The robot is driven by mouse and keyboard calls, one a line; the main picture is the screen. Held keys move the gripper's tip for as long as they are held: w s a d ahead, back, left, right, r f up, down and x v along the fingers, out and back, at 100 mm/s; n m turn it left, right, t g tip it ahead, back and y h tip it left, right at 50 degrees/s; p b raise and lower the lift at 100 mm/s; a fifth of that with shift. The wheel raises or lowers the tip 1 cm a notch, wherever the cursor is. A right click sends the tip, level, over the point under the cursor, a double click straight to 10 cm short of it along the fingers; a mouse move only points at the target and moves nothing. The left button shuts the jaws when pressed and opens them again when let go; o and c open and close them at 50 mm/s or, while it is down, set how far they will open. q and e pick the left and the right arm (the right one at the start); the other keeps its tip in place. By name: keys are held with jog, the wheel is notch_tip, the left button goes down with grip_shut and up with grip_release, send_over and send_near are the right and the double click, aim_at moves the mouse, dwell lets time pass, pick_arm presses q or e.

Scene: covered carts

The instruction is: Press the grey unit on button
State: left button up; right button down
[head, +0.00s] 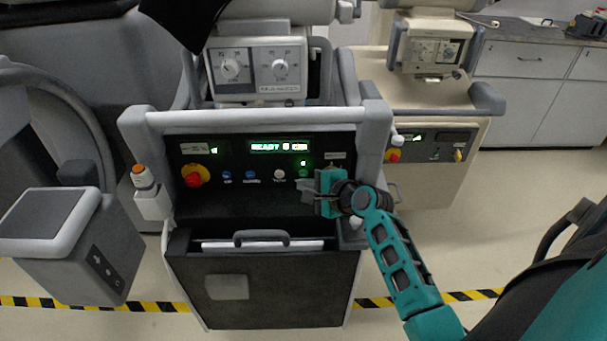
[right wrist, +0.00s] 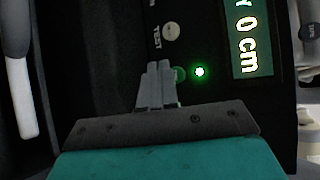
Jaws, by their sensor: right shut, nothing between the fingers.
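The grey unit (head: 258,118) stands in the middle of the head view, with a black control panel and a lit display. A green button (head: 303,174) sits at the panel's right part, below a lit green lamp. In the right wrist view the green button (right wrist: 181,74) is partly hidden behind my fingertips, beside the lamp (right wrist: 199,72). My right gripper (head: 303,188) is shut and empty, its tips in front of the panel close to this button. Whether they touch it, I cannot tell. My left gripper is not in view.
The panel also has a white test button (head: 279,174), blue buttons (head: 251,174) and a red-and-yellow emergency knob (head: 194,176). A grey handrail (head: 255,115) runs above the panel. A beige unit (head: 430,175) stands behind at right. Floor at right is clear.

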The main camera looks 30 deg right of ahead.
jog(key=shift+w+d, duration=0.2)
jog(key=shift+w, duration=0.15)
jog(key=shift+w+d, duration=0.3)
jog(key=shift+w, duration=0.1)
dwell(0.7)
jog(key=shift+s+a+p, duration=0.1)
jog(key=shift+s+p, duration=0.05)
jog(key=shift+p, duration=0.2)
jog(key=shift+s+a+r+p, duration=0.1)
jog(key=shift+s+a+p, duration=0.15)
jog(key=shift+s+p, duration=0.15)
jog(key=shift+s+a, duration=0.15)
jog(key=shift+s, duration=0.05)
